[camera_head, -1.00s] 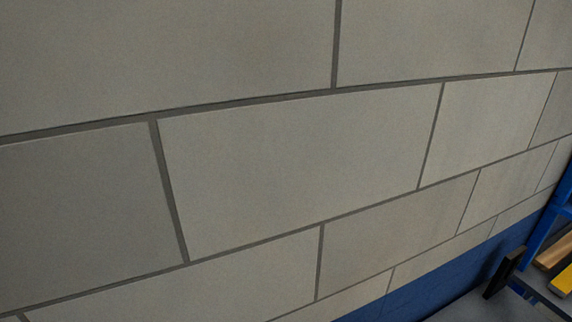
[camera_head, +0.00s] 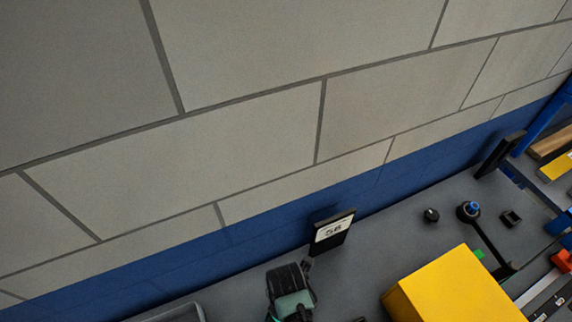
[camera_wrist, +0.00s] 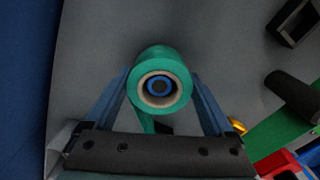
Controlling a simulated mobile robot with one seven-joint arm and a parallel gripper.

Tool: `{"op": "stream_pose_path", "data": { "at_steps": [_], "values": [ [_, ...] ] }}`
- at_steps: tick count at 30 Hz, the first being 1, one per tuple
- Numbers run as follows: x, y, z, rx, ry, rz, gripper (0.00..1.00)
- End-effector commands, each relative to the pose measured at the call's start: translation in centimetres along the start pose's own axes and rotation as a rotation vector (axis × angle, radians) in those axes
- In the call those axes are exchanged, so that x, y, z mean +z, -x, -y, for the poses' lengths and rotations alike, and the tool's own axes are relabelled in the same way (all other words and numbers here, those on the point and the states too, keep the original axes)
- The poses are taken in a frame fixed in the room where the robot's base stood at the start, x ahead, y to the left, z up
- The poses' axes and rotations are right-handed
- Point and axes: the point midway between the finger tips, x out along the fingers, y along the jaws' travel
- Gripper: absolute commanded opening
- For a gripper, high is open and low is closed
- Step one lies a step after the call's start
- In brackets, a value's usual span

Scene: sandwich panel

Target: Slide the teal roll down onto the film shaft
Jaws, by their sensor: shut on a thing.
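The teal roll (camera_wrist: 160,56) is between the two blue fingers of my gripper (camera_wrist: 160,90) in the wrist view, and the gripper is shut on it. The roll has a pale core, seen end-on. A blue ring with a dark centre (camera_wrist: 158,86) shows inside the core; it looks like the end of the film shaft, but I cannot tell how deep it sits. In the head view a teal patch (camera_head: 294,303) shows at the bottom edge by a dark, partly cut-off part. The roll's far end and the shaft's lower part are hidden.
In the head view a blue-topped black post (camera_head: 468,210), a small black block (camera_head: 511,218) and a yellow box (camera_head: 455,288) stand on the grey surface. A black sign (camera_head: 333,231) is near the blue wall band. A dark cylinder (camera_wrist: 292,95) lies right in the wrist view.

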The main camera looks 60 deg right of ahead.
Motion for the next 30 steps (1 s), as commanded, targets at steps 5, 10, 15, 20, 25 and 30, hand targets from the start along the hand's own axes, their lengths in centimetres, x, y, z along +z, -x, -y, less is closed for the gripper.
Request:
{"op": "stream_pose_path", "data": {
  "at_steps": [5,10,15,20,25,30],
  "values": [
    [0.0,-0.36,-0.04,0.001,0.0,0.0,0.26],
    [0.01,-0.32,-0.04,0.001,0.0,0.001,0.93],
    [0.01,-0.32,-0.04,0.001,0.0,0.001,1.0],
    [-0.01,-0.35,0.0,0.0,0.0,0.0,1.0],
    [-0.01,-0.35,0.0,0.0,0.0,0.0,1.0],
    [-0.01,0.09,-0.01,0.0,0.001,0.0,1.0]
  ]
}}
